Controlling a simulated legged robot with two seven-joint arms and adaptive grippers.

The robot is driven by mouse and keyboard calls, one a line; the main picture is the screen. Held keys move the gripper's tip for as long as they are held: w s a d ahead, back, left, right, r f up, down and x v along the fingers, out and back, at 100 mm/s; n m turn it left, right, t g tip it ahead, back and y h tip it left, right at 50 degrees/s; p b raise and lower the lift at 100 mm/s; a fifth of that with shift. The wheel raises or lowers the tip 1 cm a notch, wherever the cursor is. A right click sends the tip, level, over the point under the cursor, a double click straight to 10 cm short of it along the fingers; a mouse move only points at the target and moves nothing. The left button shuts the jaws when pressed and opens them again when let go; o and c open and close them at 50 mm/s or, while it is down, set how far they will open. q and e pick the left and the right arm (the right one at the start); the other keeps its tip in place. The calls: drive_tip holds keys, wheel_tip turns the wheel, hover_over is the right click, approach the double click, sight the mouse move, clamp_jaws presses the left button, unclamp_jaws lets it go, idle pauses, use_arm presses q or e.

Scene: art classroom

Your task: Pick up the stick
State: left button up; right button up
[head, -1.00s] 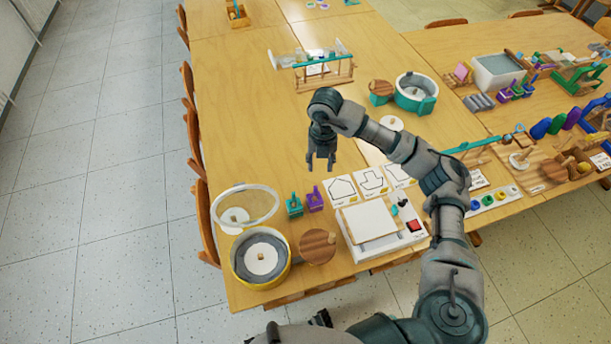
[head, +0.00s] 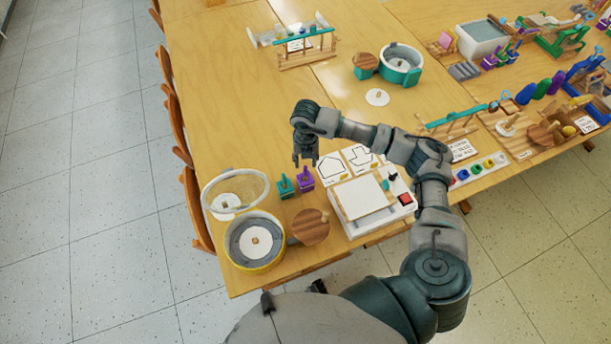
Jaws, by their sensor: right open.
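My right gripper (head: 305,161) is open and empty, pointing down over the table, just above a purple block with an upright peg (head: 305,180) in the picture. I cannot tell the height of the gap. A teal block with a similar peg (head: 286,187) stands to its left. No single thing is plainly the stick. A long teal rod (head: 457,118) lies on a wooden stand at the right, beyond my right forearm. Another teal rod (head: 305,34) tops a wooden rack at the back. My left gripper is not in view.
A yellow-rimmed round pot (head: 254,262) and a round sieve (head: 236,178) stand at the table's front left. A white board device (head: 364,225) and drawing cards (head: 332,163) lie near the gripper. A teal pot (head: 400,65) stands behind. The table's left middle (head: 225,110) is bare.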

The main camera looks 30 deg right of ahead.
sight(305, 167)
wheel_tip(305, 167, down, 5)
drive_tip(key=shift+r, duration=0.1)
clamp_jaws()
drive_tip(key=shift+r, duration=0.1)
